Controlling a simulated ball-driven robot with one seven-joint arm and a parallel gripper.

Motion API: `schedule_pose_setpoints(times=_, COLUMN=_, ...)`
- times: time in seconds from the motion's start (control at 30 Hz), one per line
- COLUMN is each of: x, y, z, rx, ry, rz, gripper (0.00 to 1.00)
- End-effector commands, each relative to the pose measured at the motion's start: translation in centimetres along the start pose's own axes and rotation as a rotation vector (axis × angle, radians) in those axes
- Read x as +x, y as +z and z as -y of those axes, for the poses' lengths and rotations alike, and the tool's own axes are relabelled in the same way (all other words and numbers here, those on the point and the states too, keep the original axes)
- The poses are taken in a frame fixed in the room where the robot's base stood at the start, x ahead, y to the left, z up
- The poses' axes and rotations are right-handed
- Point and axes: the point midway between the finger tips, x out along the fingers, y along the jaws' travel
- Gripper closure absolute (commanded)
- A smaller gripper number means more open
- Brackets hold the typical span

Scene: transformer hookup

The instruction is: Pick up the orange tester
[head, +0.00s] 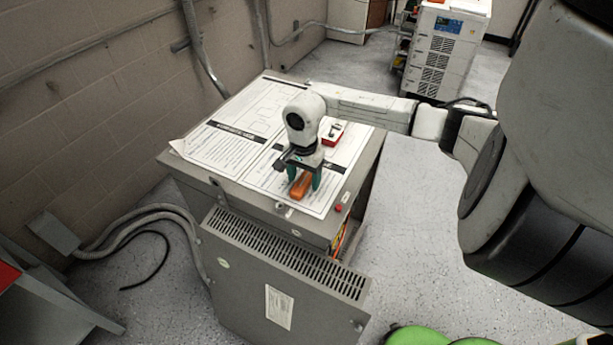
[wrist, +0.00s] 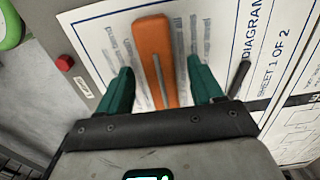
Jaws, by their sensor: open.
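The orange tester (head: 301,186) lies on a printed diagram sheet on top of the grey transformer cabinet. In the wrist view the tester (wrist: 154,58) is a long orange body with a thin grey metal strip along its near part. My gripper (head: 304,178) is above the tester, pointing down, with its green fingers on either side of it. In the wrist view my gripper (wrist: 160,88) is open, with a gap between each finger and the tester. The tester's near end is hidden behind the gripper body.
A red-and-white item (head: 333,132) lies on the cabinet top behind my gripper. Diagram sheets (head: 240,120) cover most of the cabinet top (head: 190,167). A red button (wrist: 65,63) is near the cabinet edge. A thin dark object (wrist: 239,78) lies right of the fingers.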

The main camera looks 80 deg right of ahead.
Motion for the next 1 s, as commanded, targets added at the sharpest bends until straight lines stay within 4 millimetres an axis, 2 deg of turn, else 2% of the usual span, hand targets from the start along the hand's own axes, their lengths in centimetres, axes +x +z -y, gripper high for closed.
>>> schedule_pose_setpoints(times=0.27, x=0.38, y=-0.02, z=-0.01, rx=0.000, ry=0.000, rz=-0.001, gripper=0.34)
schedule_pose_setpoints(times=0.9, x=0.33, y=-0.01, z=0.01, rx=-0.001, ry=0.000, rz=0.000, gripper=0.94)
schedule_pose_setpoints(times=1.0, x=0.30, y=-0.01, z=0.02, rx=-0.001, ry=-0.001, rz=0.000, gripper=0.95)
